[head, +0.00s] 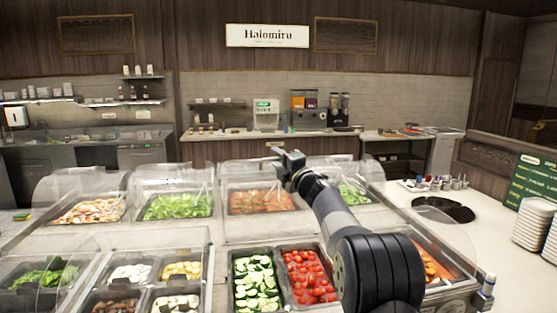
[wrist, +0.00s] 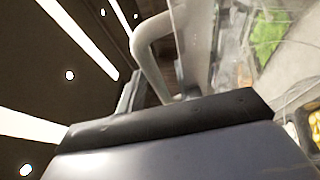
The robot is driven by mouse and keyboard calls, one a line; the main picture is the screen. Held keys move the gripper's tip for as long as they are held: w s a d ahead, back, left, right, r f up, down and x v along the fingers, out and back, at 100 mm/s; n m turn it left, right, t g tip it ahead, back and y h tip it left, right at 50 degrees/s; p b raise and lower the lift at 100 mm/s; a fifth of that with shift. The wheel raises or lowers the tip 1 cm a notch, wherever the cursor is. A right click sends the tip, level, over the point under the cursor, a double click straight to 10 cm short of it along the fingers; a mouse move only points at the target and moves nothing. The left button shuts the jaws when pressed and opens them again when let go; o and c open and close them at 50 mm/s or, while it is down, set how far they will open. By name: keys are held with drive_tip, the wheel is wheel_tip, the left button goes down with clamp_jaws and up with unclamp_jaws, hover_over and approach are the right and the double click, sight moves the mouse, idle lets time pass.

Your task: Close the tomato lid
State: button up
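The tomatoes (head: 311,282) fill the right half of a front well in the head view, beside sliced cucumber. The well is uncovered. A clear panel (head: 262,222) stands up behind it; I take it as the tomato lid, raised, but its outline is faint. My gripper (head: 288,158) is up near the top of this clear panel, above the back row. In the wrist view a pale loop handle (wrist: 148,48) stands beside a clear panel, just beyond the dark gripper body. The fingertips are not clear, and I cannot tell whether they touch the handle.
Other clear lids, such as one over the greens (head: 176,206), stand along the back row. Mushrooms (head: 90,211) are at the left. Stacked plates (head: 533,224) and a menu board (head: 535,184) stand at the right. The counter (head: 480,225) has free room there.

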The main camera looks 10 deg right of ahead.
clamp_jaws()
drive_tip(key=shift+s+f+b, duration=0.1)
drive_tip(key=shift+f+b, duration=0.05)
drive_tip(key=shift+b, duration=0.2)
